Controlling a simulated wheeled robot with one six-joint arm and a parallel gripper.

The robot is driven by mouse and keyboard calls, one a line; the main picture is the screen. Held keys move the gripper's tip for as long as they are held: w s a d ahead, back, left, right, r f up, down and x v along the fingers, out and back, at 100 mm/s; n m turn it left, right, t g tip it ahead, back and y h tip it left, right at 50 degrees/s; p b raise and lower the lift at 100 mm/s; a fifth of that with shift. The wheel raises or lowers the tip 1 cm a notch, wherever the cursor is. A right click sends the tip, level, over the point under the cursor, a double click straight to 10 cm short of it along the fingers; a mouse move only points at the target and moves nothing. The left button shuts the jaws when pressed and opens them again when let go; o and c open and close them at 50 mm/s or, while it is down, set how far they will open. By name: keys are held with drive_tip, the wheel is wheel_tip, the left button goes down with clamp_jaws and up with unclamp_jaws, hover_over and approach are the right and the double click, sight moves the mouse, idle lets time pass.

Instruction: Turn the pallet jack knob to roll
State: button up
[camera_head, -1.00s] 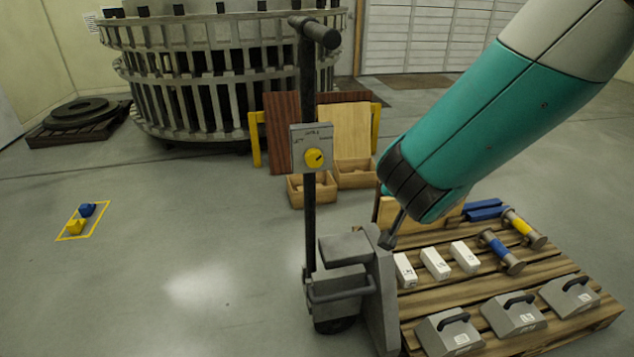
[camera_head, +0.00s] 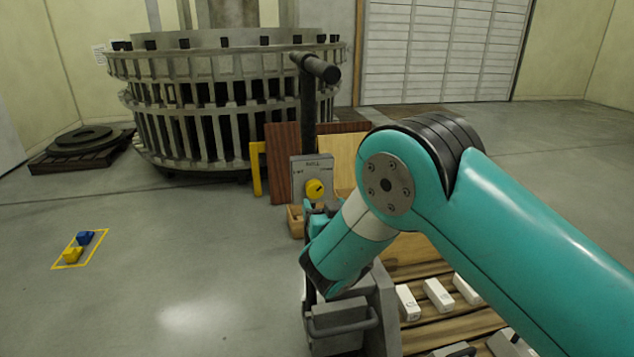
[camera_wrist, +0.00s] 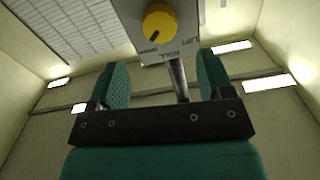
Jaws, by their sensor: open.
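The yellow round knob (camera_head: 315,189) sits on the grey panel (camera_head: 299,174) of the pallet jack's dark upright post. In the wrist view the knob (camera_wrist: 159,22) shows at the top, beyond the fingertips. Its dark mark points lower left, toward a label too small to read and away from the "ROLL" and "LIFT" labels. My gripper (camera_wrist: 163,78) is open and empty, its two green fingers apart. In the head view it is just below the panel, mostly hidden by my wrist. The pallet jack's body (camera_head: 340,320) stands below.
A wooden pallet (camera_head: 440,333) with white boxes and grey weights lies right of the jack, partly behind my arm. A large grey slatted ring structure (camera_head: 225,100) stands behind. Blue and yellow blocks (camera_head: 73,254) sit in a yellow floor outline.

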sight(316, 190)
drive_tip(key=p+x, duration=0.1)
drive_tip(key=x, duration=0.6)
drive_tip(key=shift+w, duration=0.35)
drive_tip(key=shift+c, duration=0.3)
drive_tip(key=c, duration=0.9)
